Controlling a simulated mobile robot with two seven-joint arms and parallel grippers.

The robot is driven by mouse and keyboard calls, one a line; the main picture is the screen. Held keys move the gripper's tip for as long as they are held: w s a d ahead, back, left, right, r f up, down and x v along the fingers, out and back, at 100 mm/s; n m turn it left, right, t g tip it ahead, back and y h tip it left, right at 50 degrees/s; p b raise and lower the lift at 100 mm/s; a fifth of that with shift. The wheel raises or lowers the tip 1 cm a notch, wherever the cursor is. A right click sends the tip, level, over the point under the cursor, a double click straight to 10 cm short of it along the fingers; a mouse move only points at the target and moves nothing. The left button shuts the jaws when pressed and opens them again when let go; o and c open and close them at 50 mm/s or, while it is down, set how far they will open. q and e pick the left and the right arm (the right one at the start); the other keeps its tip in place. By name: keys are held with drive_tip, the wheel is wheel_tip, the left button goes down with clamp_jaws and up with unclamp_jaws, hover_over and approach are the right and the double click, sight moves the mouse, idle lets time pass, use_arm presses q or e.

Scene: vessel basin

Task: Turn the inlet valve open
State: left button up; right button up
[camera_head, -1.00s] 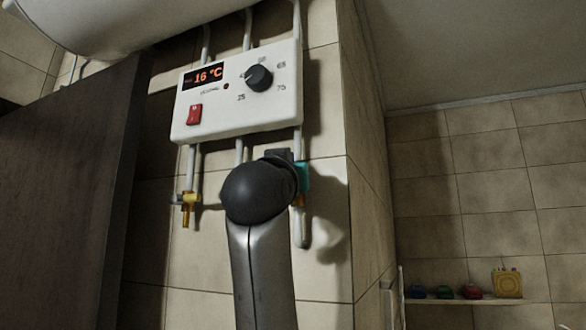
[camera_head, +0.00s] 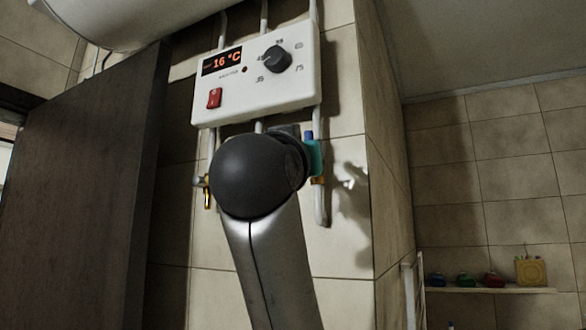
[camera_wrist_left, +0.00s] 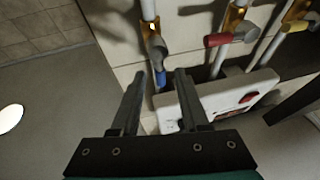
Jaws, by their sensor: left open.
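The valve with a blue handle (camera_wrist_left: 160,76) hangs on a pipe with a brass fitting in the left wrist view. My left gripper (camera_wrist_left: 160,73) is open, and the blue handle shows between its two fingertips, with no visible grip on it. In the head view my dark wrist joint hides most of the gripper and the middle of the pipes; a teal part of the gripper (camera_head: 316,158) shows beside the right pipe. A red-handled valve (camera_wrist_left: 217,40) and a yellow-handled valve (camera_wrist_left: 296,27) sit farther right in the wrist view. My right gripper is not in view.
A white control box (camera_head: 255,75) with a dial, red switch and 16 °C display is on the tiled wall above the valves. A dark panel (camera_head: 85,190) stands at left. A shelf (camera_head: 490,290) with small coloured objects is at right.

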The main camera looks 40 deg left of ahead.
use_arm(q)
drive_tip(key=b+v, duration=0.1)
drive_tip(key=v, duration=0.7)
drive_tip(key=shift+b, duration=0.35)
